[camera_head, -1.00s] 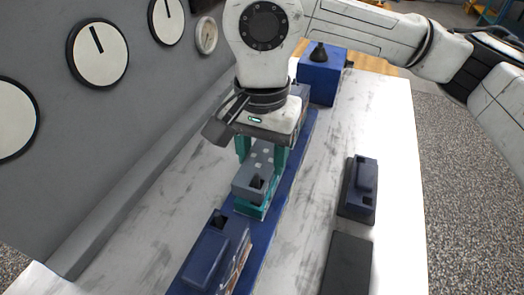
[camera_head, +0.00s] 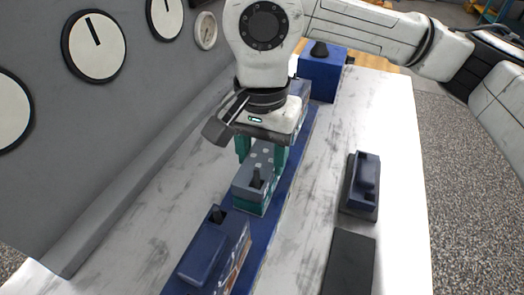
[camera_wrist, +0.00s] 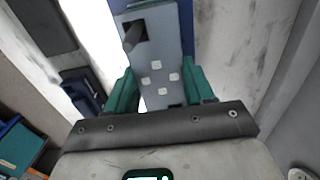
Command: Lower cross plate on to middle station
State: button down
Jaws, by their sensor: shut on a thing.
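My gripper (camera_head: 262,155) is shut on the cross plate (camera_head: 254,180), a grey block with pale square spots on top. A dark peg shows through the hole at its near end. The plate sits over the teal middle station (camera_head: 251,200) on the blue rail; whether it rests fully on it I cannot tell. In the wrist view the plate (camera_wrist: 158,92) lies between the two teal fingers, with the dark peg leaning in its square hole. The far end of the plate is hidden by my gripper in the head view.
A blue block (camera_head: 213,253) stands on the rail in front, and a blue box (camera_head: 322,75) with a dark knob at the back. To the right lie a dark tray with a blue part (camera_head: 366,180) and an empty-looking dark pad (camera_head: 349,264). A grey wall with gauges borders the left.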

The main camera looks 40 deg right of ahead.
jog(key=shift+f+b, duration=0.4)
jog(key=shift+b, duration=0.05)
jog(key=shift+c, duration=1.6)
grip_release()
